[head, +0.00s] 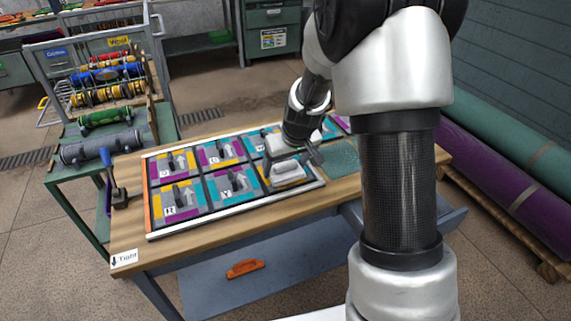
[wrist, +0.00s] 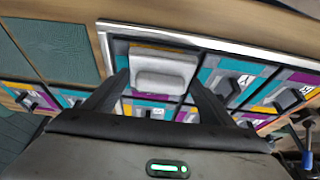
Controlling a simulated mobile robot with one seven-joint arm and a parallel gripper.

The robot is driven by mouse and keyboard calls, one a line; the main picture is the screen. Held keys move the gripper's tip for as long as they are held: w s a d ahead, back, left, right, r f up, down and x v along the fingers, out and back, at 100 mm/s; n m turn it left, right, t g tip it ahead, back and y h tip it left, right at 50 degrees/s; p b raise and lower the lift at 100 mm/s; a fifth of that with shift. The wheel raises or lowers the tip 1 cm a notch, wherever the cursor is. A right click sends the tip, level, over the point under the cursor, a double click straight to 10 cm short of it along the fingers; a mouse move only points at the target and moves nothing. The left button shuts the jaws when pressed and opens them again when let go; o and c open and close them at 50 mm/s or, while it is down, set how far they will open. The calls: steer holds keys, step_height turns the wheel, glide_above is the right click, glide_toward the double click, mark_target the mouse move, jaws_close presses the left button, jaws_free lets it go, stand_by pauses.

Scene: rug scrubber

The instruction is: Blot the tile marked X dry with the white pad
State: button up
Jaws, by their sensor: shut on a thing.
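My gripper (head: 292,164) is shut on the white pad (head: 288,173), a pale block with a raised grip. In the wrist view the pad (wrist: 162,77) sits between the two dark fingers. The pad is over the front-row tile at the right end of the framed tile board (head: 190,229). It looks flat on or very close to that tile; I cannot tell if it touches. The pad hides most of the tile, and I cannot read an X on it. Other tiles, such as the one marked Y (head: 229,186), carry letters and dark grips.
A green textured mat (head: 341,159) lies right of the board. A blue-handled clamp (head: 112,178) stands at the table's left edge. A rack of coloured rolls (head: 105,85) is beyond. An orange handled tool (head: 245,268) lies on the lower shelf. Rolled rugs (head: 500,165) lie at right.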

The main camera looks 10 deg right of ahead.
mark_target(296, 165)
steer(key=shift+f+b, duration=0.35)
steer(key=shift+f, duration=0.15)
steer(key=shift+f, duration=0.75)
steer(key=shift+c, duration=0.5)
steer(key=shift+w+d, duration=0.2)
steer(key=shift+d, duration=1.1)
steer(key=shift+c, duration=0.2)
steer(key=shift+s+a, duration=0.15)
steer(key=shift+a, duration=0.55)
steer(key=shift+s+a, duration=0.15)
steer(key=shift+a, duration=0.55)
steer(key=shift+d+r, duration=0.1)
steer(key=shift+r, duration=0.9)
steer(key=shift+w+r+p, duration=0.1)
steer(key=shift+r+p, duration=0.25)
steer(key=shift+p, duration=0.15)
steer(key=shift+r+p, duration=1.9)
steer(key=shift+r, duration=0.9)
